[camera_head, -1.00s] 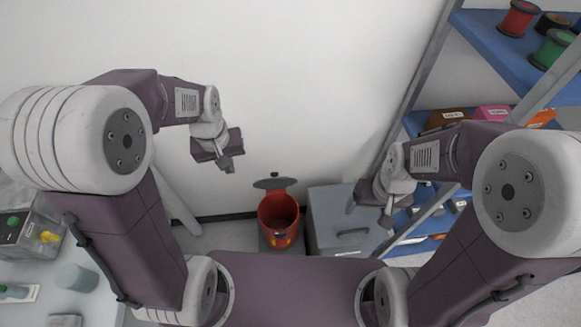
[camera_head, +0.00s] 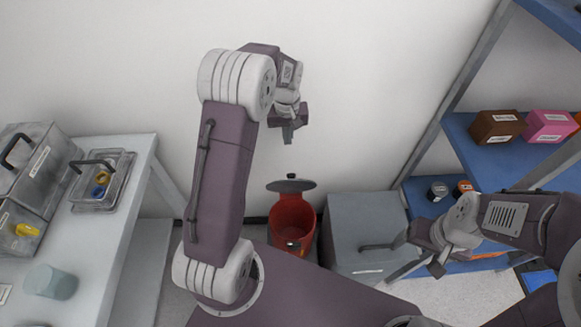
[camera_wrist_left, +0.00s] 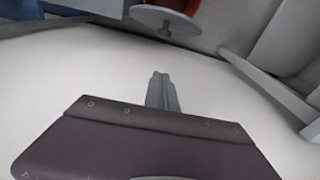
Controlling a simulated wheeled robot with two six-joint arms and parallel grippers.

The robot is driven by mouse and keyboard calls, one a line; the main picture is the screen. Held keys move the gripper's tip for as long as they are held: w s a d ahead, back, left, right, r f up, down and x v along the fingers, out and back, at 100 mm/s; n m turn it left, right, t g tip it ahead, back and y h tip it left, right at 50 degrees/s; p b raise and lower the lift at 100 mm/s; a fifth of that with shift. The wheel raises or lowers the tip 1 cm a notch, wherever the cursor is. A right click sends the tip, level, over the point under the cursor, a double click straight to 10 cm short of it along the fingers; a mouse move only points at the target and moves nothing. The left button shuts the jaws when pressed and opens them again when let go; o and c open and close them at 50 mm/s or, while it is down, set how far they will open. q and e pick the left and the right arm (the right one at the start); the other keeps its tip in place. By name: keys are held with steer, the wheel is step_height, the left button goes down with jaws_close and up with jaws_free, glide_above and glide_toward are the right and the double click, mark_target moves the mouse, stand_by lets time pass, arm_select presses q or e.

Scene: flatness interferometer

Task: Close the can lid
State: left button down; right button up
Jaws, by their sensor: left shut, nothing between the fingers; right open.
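The red can (camera_head: 292,222) stands on the floor against the wall, its mouth open and its dark inside showing. Its grey round lid (camera_head: 291,185) is raised at the back rim, with a small dark knob on it. In the left wrist view the lid (camera_wrist_left: 150,18) shows at the top, with the red can (camera_wrist_left: 180,5) partly cut off behind it. My left gripper (camera_head: 288,136) is shut and empty, above the lid and apart from it; its fingers (camera_wrist_left: 161,92) point toward the lid in the wrist view. My right gripper (camera_head: 437,266) is open and empty at the right, near the grey box.
A grey lidded box (camera_head: 362,232) with a handle stands right of the can. A blue shelf rack (camera_head: 455,128) with small boxes is at the right. A white table (camera_head: 110,222) with clear containers is at the left. The wall is bare behind the can.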

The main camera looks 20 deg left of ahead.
mark_target(291, 182)
arm_select(q)
step_height(291, 182, down, 11)
steer(key=s+d, duration=0.1)
steer(key=s, duration=0.1)
steer(key=shift+s+d+b, duration=0.2)
steer(key=shift+s+b, duration=0.1)
steer(key=shift+b, duration=0.1)
